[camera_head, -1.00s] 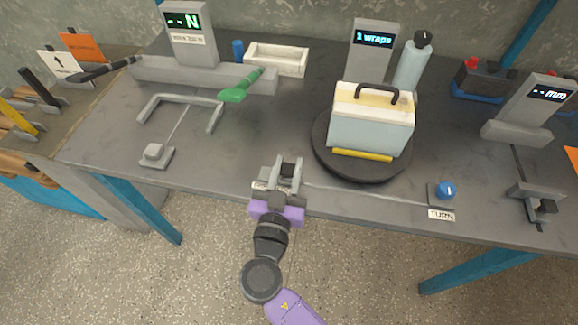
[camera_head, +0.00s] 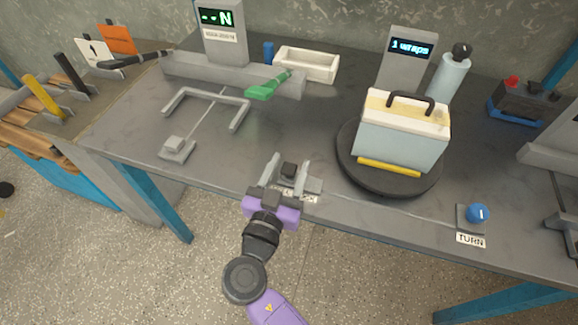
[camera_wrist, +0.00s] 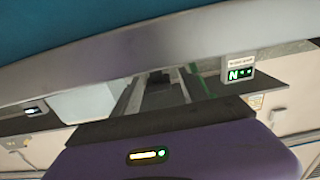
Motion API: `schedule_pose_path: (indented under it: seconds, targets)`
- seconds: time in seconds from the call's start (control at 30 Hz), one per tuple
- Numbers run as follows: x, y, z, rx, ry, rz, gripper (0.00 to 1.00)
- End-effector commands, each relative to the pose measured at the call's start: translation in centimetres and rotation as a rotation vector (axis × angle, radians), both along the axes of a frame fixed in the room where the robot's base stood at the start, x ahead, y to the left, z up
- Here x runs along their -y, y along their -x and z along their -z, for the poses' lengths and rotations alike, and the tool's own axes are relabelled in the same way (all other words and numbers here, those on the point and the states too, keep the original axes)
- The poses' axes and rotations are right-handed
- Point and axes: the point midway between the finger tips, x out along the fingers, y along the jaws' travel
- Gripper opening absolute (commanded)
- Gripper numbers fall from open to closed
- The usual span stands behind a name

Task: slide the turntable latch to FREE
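The turntable latch is a small grey plate (camera_head: 312,186) with a dark knob (camera_head: 289,170) at the table's front edge. A white label (camera_head: 306,199) in front of it is partly covered and unreadable. My gripper (camera_head: 287,163) is open, its two fingers apart, with the dark knob showing between them. I cannot tell whether the fingers touch it. In the wrist view, a dark block (camera_wrist: 158,78) shows between the spread fingers (camera_wrist: 160,88). The round dark turntable (camera_head: 350,170) stands right of my gripper, carrying a pale blue box (camera_head: 400,143) with a cream top and black handle.
A blue knob (camera_head: 478,213) marked TURN sits at the right front edge. A display (camera_head: 408,50) reading "1 wraps" and a bottle (camera_head: 449,78) stand behind the turntable. Bare tabletop (camera_head: 300,120) lies between.

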Motion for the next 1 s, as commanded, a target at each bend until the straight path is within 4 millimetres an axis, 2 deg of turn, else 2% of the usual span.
schedule_pose_path:
  seconds: [0.17, 0.27, 0.5, 0.7, 1.0]
  targets:
    - [0.0, 0.1, 0.0, 0.0, 0.0, 0.0, 0.51]
    - [-0.2, 0.9, 0.0, 0.001, -0.001, 0.0, 0.51]
    - [-1.3, 4.6, 0.2, -0.001, -0.001, -0.001, 0.51]
    - [-2.0, 6.9, 0.1, 0.0, -0.001, -0.001, 0.51]
    - [-2.2, 7.5, 0.0, 0.0, 0.0, 0.0, 0.51]
